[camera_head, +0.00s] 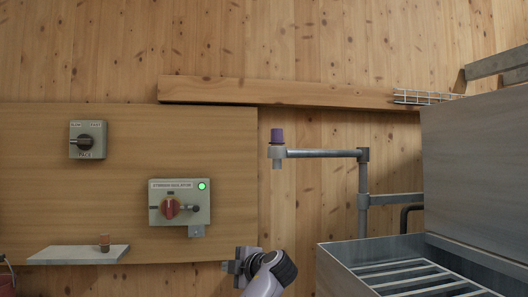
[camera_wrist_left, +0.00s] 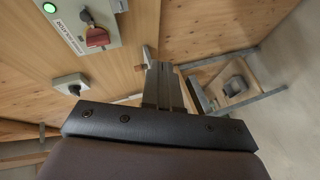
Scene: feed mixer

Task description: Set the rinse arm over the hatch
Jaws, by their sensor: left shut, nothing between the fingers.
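The rinse arm (camera_head: 322,153) is a grey metal pipe that reaches left from an upright post (camera_head: 363,185). The arm points away from the grated hatch (camera_head: 410,275), the open metal box at the lower right, cut off by the frame edge. My left gripper (camera_head: 232,267) is below and left of the rinse arm, apart from it, shut and empty. Its fingers also show in the left wrist view (camera_wrist_left: 160,80). My right gripper is in neither view.
A panel with a red rotary switch (camera_head: 171,208) and a lit green lamp (camera_head: 202,186) is on the wooden wall. Another switch box (camera_head: 88,140) is upper left. A small shelf (camera_head: 78,255) juts out lower left. A wooden beam (camera_head: 270,92) runs above the rinse arm.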

